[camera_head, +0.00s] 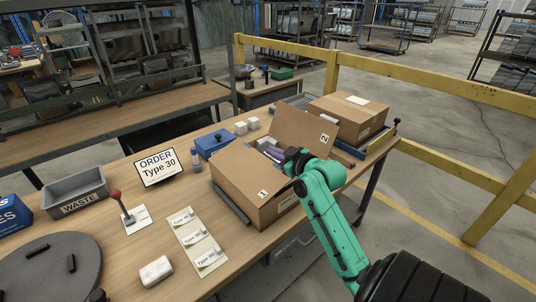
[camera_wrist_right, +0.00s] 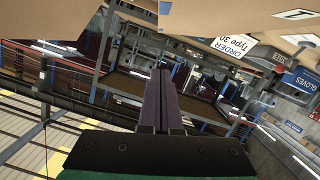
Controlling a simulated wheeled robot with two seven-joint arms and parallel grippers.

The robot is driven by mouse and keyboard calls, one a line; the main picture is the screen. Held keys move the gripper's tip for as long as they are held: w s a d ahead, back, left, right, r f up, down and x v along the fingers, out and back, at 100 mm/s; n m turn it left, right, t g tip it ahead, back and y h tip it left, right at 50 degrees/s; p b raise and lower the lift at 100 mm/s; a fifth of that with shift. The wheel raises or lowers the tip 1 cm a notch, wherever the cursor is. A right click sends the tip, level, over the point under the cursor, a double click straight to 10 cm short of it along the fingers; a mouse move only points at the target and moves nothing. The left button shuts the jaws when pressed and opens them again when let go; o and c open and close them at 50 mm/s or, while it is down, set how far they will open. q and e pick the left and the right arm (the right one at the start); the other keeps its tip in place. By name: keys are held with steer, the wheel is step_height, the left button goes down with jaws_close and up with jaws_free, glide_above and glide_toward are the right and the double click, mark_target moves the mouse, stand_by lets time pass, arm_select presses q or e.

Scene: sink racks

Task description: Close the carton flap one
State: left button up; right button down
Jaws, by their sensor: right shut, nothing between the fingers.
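The open brown carton stands on the workbench in the head view. Its flap one (camera_head: 238,172), marked "1", spreads out at the left side of the opening. Flap two (camera_head: 304,130), marked "2", stands raised on the far side. My right gripper (camera_head: 268,154) reaches in from the right over the opening, between the two flaps, its fingers pointing left. In the wrist view its purple fingers (camera_wrist_right: 158,100) are together with nothing between them. Flap one (camera_wrist_right: 240,18) fills the upper right there, apparently apart from the fingers. The carton's inside is partly hidden by my gripper. My left gripper is not in view.
A closed carton (camera_head: 348,118) stands behind on the right. A blue box (camera_head: 212,144), an order sign (camera_head: 158,166) and a grey waste bin (camera_head: 76,191) are to the left. Label cards (camera_head: 197,238) lie in front. A yellow rail (camera_head: 430,77) runs behind the bench.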

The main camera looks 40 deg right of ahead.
steer(key=p, duration=0.1)
glide_above(266, 163)
steer(key=w+a, duration=0.1)
steer(key=w, duration=0.1)
steer(key=shift+w+f, duration=0.1)
steer(key=shift+f, duration=0.75)
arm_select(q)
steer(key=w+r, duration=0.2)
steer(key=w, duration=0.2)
arm_select(e)
steer(key=f, duration=0.2)
steer(key=d+f, duration=0.1)
steer(key=shift+s, duration=0.3)
steer(key=shift+s+d+f, duration=0.1)
steer(key=shift+f, duration=0.3)
steer(key=shift+m+y, duration=0.4)
steer(key=shift+m, duration=0.5)
steer(key=f+b, duration=0.1)
steer(key=f, duration=0.1)
steer(key=d+f+b, duration=0.1)
steer(key=f+b, duration=0.1)
steer(key=shift+d+f+m+b, duration=0.1)
steer(key=shift+f+m+b, duration=0.05)
steer(key=shift+m+b, duration=0.15)
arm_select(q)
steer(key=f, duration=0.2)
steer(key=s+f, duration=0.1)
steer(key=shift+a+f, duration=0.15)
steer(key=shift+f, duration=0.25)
